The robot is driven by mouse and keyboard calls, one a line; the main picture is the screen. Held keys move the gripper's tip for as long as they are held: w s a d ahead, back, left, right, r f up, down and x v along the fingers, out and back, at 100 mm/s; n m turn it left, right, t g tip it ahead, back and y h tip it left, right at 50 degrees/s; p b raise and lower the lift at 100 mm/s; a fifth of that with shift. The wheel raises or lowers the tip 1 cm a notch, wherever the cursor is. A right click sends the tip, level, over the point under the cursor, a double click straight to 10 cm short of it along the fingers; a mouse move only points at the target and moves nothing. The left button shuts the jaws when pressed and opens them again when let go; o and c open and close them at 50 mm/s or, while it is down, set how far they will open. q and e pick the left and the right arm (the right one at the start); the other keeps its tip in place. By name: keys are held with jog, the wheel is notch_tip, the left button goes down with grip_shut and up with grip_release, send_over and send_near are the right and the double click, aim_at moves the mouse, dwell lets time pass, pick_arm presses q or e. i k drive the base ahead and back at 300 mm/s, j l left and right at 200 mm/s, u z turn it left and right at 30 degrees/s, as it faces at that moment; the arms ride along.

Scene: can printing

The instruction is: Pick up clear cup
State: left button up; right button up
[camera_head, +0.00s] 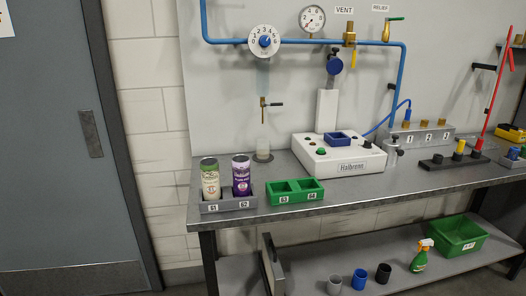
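A small clear cup (263,152) stands upright on the bench near the wall, directly below a brass tap (263,110) with a dark lever. It looks pale and see-through; whether it holds anything is too small to tell. Neither of my grippers can be made out in the head view.
Two printed cans (241,177) stand in a grey holder at the front left of the bench (335,203). A green two-bay tray (295,192) and the white Halbrenn machine (340,155) are to the right. Several cups, a spray bottle (421,255) and a green bin (459,237) are below.

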aim_at(262, 145)
jog(key=i+j, duration=0.15)
jog(key=j, duration=0.2)
jog(key=i+j, duration=0.15)
jog(key=j, duration=0.2)
jog(key=i+j+z, duration=0.1)
jog(key=j, duration=0.3)
jog(key=i+j, duration=0.15)
jog(key=j, duration=0.2)
jog(key=i+j+z, duration=0.1)
jog(key=j, duration=0.25)
